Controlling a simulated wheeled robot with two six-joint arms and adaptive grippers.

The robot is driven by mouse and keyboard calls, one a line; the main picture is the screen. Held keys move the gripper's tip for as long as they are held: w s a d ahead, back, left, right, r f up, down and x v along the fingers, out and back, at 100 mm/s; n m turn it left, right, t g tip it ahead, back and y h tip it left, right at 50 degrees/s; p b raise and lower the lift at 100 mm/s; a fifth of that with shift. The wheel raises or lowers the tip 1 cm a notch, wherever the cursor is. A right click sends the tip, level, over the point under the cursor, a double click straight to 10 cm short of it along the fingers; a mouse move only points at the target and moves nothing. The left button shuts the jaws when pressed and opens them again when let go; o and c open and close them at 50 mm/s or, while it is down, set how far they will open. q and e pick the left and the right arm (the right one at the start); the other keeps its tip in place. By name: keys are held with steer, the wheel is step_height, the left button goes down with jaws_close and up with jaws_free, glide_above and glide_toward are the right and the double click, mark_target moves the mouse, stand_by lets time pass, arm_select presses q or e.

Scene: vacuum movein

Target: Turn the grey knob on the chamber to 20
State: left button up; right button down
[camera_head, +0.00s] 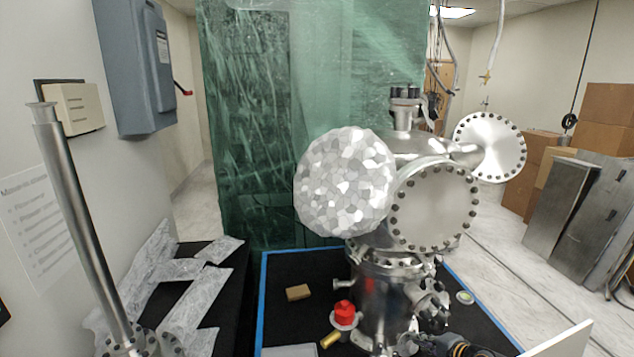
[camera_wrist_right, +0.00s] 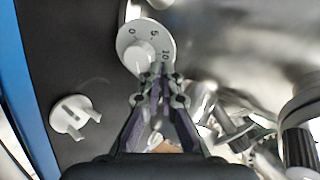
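The chamber (camera_head: 385,300) is a shiny metal vessel with bolted round flanges, standing on a black surface. In the right wrist view, a pale round dial (camera_wrist_right: 124,32) shows the marks 0, 5 and 10, with a light grey knob (camera_wrist_right: 139,56) at its centre. I cannot make out a 20; part of the dial is covered. My right gripper (camera_wrist_right: 157,76) has its fingers close together, with the tips at the dial's lower edge, just right of the knob. Contact with the knob is unclear. In the head view my right arm is dark at the lower right. My left gripper is out of view.
A red-capped fitting (camera_head: 344,309) and a small brown block (camera_head: 298,292) are left of the chamber's base. A pale pronged part (camera_wrist_right: 75,117) lies left of the dial in the wrist view. A tall metal tube (camera_head: 75,200) stands at left.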

steer(key=shift+w+d+r+p, duration=0.1)
steer(key=shift+d+r+p, duration=0.1)
steer(key=shift+p, duration=0.25)
steer(key=p+v, duration=0.1)
steer(key=v, duration=0.1)
steer(key=p+v, duration=0.1)
steer(key=p, duration=0.1)
steer(key=f+p+v, duration=0.1)
steer(key=v, duration=0.1)
steer(key=shift+s+d+r+p, duration=0.2)
steer(key=shift+s+p, duration=0.1)
steer(key=shift+s, duration=0.35)
